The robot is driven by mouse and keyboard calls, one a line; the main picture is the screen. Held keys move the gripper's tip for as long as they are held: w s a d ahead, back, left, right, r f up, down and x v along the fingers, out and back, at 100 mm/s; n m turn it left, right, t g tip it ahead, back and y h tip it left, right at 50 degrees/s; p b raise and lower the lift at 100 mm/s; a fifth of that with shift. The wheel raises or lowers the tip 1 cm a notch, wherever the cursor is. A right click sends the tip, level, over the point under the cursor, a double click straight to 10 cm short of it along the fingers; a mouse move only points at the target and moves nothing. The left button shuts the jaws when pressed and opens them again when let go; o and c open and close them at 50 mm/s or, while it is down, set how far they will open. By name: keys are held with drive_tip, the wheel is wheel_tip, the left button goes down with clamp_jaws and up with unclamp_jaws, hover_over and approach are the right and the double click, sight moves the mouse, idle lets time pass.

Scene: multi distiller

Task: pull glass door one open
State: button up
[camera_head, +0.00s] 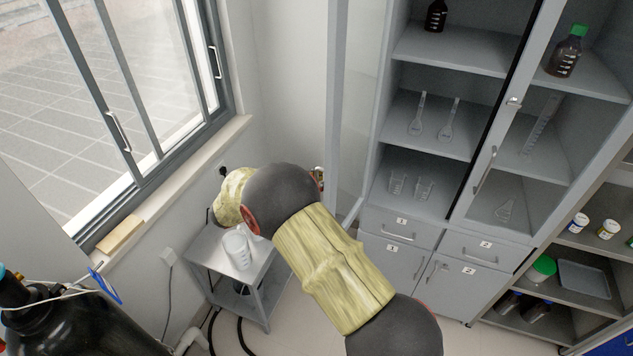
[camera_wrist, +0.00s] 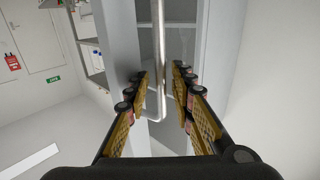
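Glass door one (camera_head: 352,105) is the left door of the grey cabinet. It stands swung wide open, out to the left of the shelves. In the wrist view its metal bar handle (camera_wrist: 158,50) runs down between the fingers of my gripper (camera_wrist: 160,72) and bends at its lower end. The fingers are apart on both sides of the bar, with gaps showing, so the gripper looks open around it. In the head view my arm hides most of the gripper; only a small part shows by the door's edge.
The right glass door (camera_head: 490,150) is closed. Flasks, beakers and brown bottles stand on the shelves (camera_head: 425,125). A small metal side table (camera_head: 215,257) with a white jug (camera_head: 238,250) stands below my arm. The window (camera_head: 130,90) and wall are at the left.

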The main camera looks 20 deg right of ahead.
drive_tip(key=s+a, duration=0.2)
drive_tip(key=a, duration=0.9)
drive_tip(key=shift+s+a, duration=0.15)
drive_tip(key=shift+a, duration=0.25)
